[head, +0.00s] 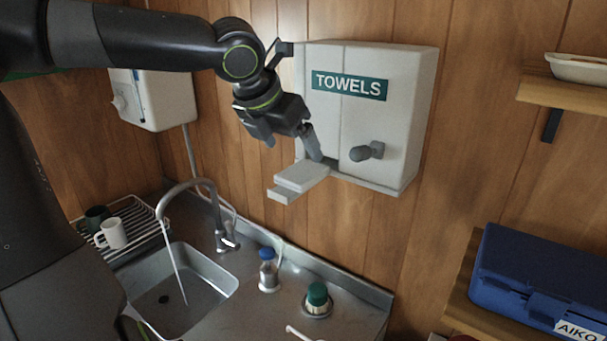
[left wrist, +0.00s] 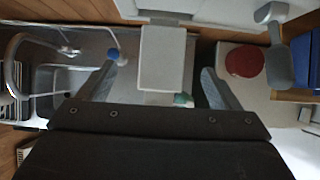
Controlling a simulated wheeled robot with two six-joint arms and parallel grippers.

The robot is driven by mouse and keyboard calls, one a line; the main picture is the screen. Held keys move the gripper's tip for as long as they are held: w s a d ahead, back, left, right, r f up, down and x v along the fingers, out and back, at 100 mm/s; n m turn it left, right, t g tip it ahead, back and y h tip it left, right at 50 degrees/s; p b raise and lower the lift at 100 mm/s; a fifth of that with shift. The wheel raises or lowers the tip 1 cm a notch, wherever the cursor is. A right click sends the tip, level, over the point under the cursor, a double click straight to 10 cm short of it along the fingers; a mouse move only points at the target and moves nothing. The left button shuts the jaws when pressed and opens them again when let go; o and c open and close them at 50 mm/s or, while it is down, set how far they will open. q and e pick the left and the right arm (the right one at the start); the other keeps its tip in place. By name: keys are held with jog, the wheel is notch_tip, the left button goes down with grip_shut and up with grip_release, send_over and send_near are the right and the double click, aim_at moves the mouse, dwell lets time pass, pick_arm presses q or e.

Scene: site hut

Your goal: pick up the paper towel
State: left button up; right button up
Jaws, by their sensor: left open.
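The white paper towel (head: 301,177) sticks out at the bottom left of the wall dispenser marked TOWELS (head: 385,120). In the left wrist view the towel (left wrist: 162,58) is a pale flat rectangle hanging from the dispenser's lower edge (left wrist: 185,15). My left gripper (head: 292,148) is open, just above and left of the towel in the head view. In the left wrist view its two fingers (left wrist: 160,75) lie on either side of the towel, with gaps on both sides. The gripper holds nothing. My right gripper is in neither view.
A grey crank (head: 367,152) sticks out from the dispenser front. Below are a sink (head: 215,272) with a running tap (head: 212,200), a blue-capped bottle (head: 268,270) and a green-topped container (head: 317,299). A blue case (head: 545,265) sits at right.

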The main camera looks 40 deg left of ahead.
aim_at(302, 171)
pick_arm(q)
jog(key=shift+w+d+f, duration=0.1)
jog(key=shift+w+f, duration=0.1)
jog(key=shift+f, duration=0.45)
jog(key=shift+w+a+f, duration=0.1)
jog(key=shift+w+f, duration=0.1)
jog(key=shift+f, duration=0.45)
jog(key=shift+w+d+f, duration=0.1)
jog(key=shift+w+f, duration=0.1)
jog(key=shift+f, duration=0.45)
jog(key=shift+x, duration=1)
jog(key=shift+r, duration=0.1)
jog(key=shift+c, duration=0.4)
jog(key=c, duration=1)
